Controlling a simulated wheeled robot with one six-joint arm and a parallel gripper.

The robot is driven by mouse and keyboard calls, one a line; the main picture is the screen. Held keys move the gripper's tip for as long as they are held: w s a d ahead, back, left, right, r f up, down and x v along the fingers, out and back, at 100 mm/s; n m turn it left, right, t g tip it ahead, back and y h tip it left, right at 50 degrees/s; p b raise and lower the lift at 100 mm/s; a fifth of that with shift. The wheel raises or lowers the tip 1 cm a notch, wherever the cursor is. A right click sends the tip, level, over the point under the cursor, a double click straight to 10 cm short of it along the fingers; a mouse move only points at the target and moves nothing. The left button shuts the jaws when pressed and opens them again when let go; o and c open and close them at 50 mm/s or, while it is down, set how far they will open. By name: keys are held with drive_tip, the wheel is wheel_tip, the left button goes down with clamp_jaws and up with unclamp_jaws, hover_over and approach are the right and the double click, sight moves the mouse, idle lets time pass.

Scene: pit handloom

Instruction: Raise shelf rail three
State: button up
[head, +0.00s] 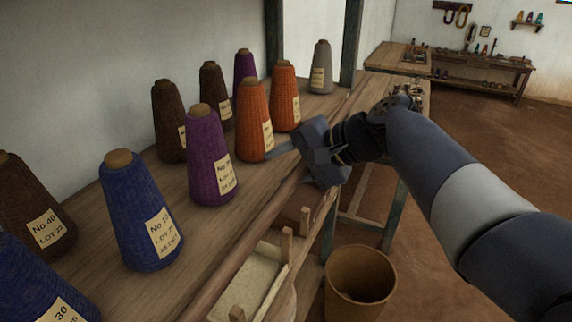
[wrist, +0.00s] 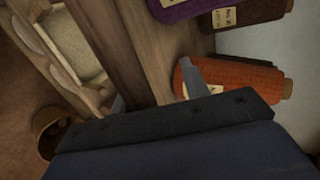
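A long wooden rail (head: 240,250) runs along the front edge of the yarn shelf; it also shows in the wrist view (wrist: 105,40). No number is readable on it, so I cannot tell if it is rail three. It looks low, close to shelf level. My gripper (head: 286,166) is at the shelf's front edge, beside the nearer orange cone (head: 255,120). In the wrist view its fingers (wrist: 157,88) are spread apart, one on the shelf side near an orange cone (wrist: 235,78), the other near the rail. Contact with the rail is hidden.
Purple (head: 211,160), blue (head: 142,215) and brown cones stand on the shelf (head: 190,235), with a grey cone (head: 321,68) at its far end. A tray (head: 245,285) and a brown bin (head: 360,285) are below. Open floor (head: 470,130) lies to the right.

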drive_tip(key=s+d+r+p, duration=0.3)
drive_tip(key=d+r+p, duration=0.2)
drive_tip(key=d+r, duration=0.3)
drive_tip(key=shift+r+p, duration=0.3)
drive_tip(key=shift+r, duration=0.35)
idle(0.6)
idle(0.4)
drive_tip(key=b+v, duration=0.1)
drive_tip(key=v, duration=0.9)
drive_tip(key=shift+d+r+b, duration=0.25)
drive_tip(key=shift+d+b, duration=0.05)
drive_tip(key=shift+b, duration=0.1)
